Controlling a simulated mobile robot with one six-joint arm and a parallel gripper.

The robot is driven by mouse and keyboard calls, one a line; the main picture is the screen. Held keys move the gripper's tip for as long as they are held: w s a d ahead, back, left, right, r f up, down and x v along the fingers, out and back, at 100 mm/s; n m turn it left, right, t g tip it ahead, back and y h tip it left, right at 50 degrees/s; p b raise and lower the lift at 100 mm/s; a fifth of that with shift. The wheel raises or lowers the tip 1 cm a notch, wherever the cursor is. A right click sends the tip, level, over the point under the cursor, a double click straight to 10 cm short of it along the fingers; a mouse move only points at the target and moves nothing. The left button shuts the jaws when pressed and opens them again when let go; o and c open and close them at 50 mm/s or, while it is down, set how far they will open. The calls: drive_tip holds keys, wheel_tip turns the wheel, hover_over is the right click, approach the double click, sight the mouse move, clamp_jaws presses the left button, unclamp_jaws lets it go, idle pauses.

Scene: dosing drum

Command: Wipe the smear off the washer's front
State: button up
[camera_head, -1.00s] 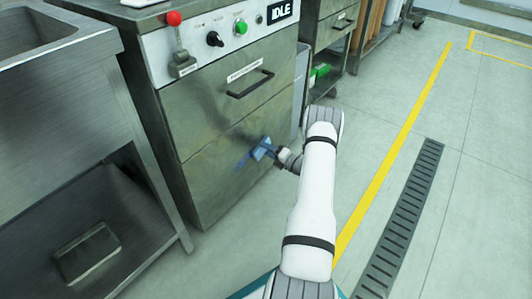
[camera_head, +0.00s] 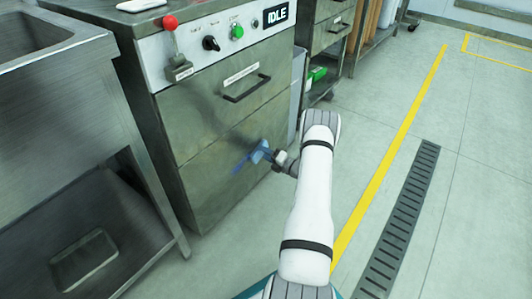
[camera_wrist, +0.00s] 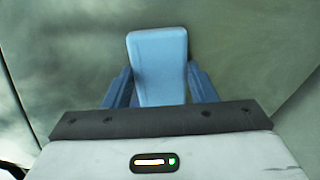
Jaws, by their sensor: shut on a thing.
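The washer (camera_head: 215,125) is a steel cabinet with a lever, knob, green button and a display reading IDLE. A blue streak (camera_head: 239,166), which looks like the smear, shows low on its front. My gripper (camera_head: 268,154) is shut on a light blue block, likely a sponge (camera_wrist: 157,65). In the head view the block (camera_head: 259,151) is close to the washer's lower front, just right of the streak. I cannot tell whether it touches the panel. In the wrist view my gripper (camera_wrist: 160,88) has dark blue fingers on both sides of the block, and no clear smear shows.
A steel sink unit (camera_head: 75,110) stands left of the washer. The washer's drawer handle (camera_head: 246,88) juts out above my gripper. A steel drawer unit (camera_head: 325,40) and a green item (camera_head: 317,74) are to the right. The floor right of my arm is clear, with a drain grate (camera_head: 402,220).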

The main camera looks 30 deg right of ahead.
sight(254, 159)
drive_tip(key=shift+s+a, duration=0.25)
drive_tip(key=shift+a, duration=0.3)
drive_tip(key=shift+a+p, duration=0.15)
drive_tip(key=shift+p, duration=0.15)
drive_tip(key=shift+s+a+p, duration=0.2)
drive_tip(key=shift+a+p, duration=0.1)
drive_tip(key=shift+a, duration=0.55)
drive_tip(key=shift+a, duration=0.1)
drive_tip(key=shift+s+a+p, duration=0.15)
drive_tip(key=shift+a+p, duration=0.15)
drive_tip(key=shift+a, duration=0.1)
drive_tip(key=shift+s+a, duration=0.25)
drive_tip(key=shift+a, duration=0.2)
drive_tip(key=shift+s+a, duration=0.1)
drive_tip(key=shift+s+a+p, duration=0.35)
drive_tip(key=shift+a+p, duration=0.2)
drive_tip(key=shift+a, duration=0.1)
